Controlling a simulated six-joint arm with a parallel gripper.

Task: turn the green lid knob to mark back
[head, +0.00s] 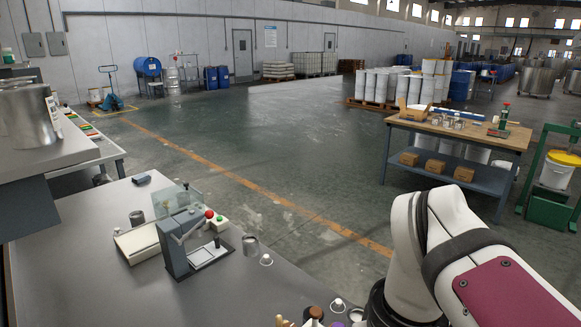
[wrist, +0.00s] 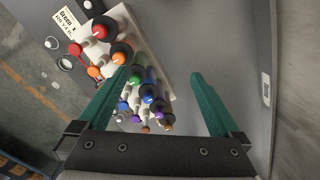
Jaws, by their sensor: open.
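In the wrist view, a pale rack (wrist: 127,17) holds a slanting row of dark round lids with coloured knobs, running red, orange, green, blue and purple. The green knob (wrist: 137,83) sits mid-row, close beside the left finger, which partly covers its lid. The row lies toward the left finger, not centred between the fingers. I cannot make out any marks around the green knob. My gripper is outside the head view.
Smaller coloured tops stand close along the row, among them an orange one (wrist: 93,72). A label card (wrist: 68,24) lies at upper left. Bare bench lies right of the row. In the head view, a bench device (head: 180,245) with a red ball handle stands on the grey bench.

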